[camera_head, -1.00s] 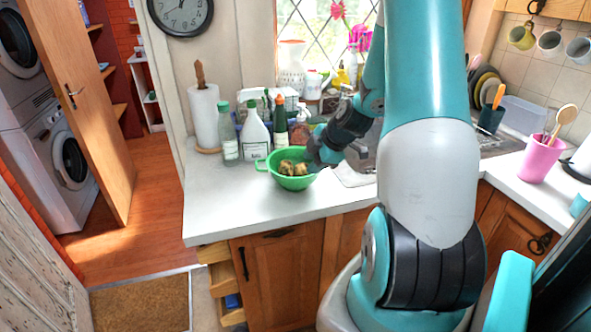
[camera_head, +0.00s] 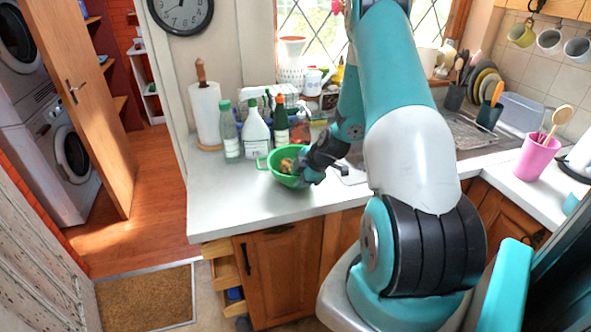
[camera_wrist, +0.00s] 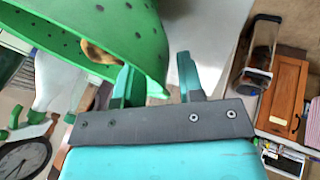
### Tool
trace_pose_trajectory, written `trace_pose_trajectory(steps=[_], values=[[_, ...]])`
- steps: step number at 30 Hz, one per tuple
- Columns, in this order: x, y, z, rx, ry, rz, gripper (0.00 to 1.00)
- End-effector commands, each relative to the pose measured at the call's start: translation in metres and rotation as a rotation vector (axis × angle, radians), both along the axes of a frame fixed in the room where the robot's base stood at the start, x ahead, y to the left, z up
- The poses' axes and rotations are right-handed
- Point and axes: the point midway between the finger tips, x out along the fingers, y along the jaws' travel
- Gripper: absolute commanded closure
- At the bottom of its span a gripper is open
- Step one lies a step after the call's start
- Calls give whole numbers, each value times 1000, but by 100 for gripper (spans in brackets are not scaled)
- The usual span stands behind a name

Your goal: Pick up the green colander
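The green colander (camera_head: 284,167) stands on the white counter near its left end, with brownish-yellow pieces (camera_head: 288,164) in it. My gripper (camera_head: 306,172) is at the colander's right side, over its rim. In the wrist view the perforated green wall of the colander (camera_wrist: 95,22) fills the upper left. My gripper (camera_wrist: 158,80) shows two green fingers apart there, with the edge of the colander between them. The fingers look open; I cannot tell whether either touches the wall. The colander's right rim is partly hidden by my gripper in the head view.
Bottles (camera_head: 257,132) and a paper towel roll (camera_head: 207,114) stand close behind the colander. The sink (camera_head: 465,130) lies to the right, partly behind my arm. The counter (camera_head: 225,205) is clear to the front and left of the colander.

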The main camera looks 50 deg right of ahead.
Motion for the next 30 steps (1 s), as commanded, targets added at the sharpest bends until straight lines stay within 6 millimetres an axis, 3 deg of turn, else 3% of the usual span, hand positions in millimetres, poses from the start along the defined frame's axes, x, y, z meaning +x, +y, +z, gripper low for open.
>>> trace_pose_trajectory(steps=[2,6,7,22,26,30], values=[[0,0,0,0,0,0,65],[0,0,0,0,0,0,97],[0,0,0,0,0,0,100],[0,-1,8,-1,-2,0,100],[1,-1,25,-4,-5,0,100],[1,-1,60,-9,-9,1,100]])
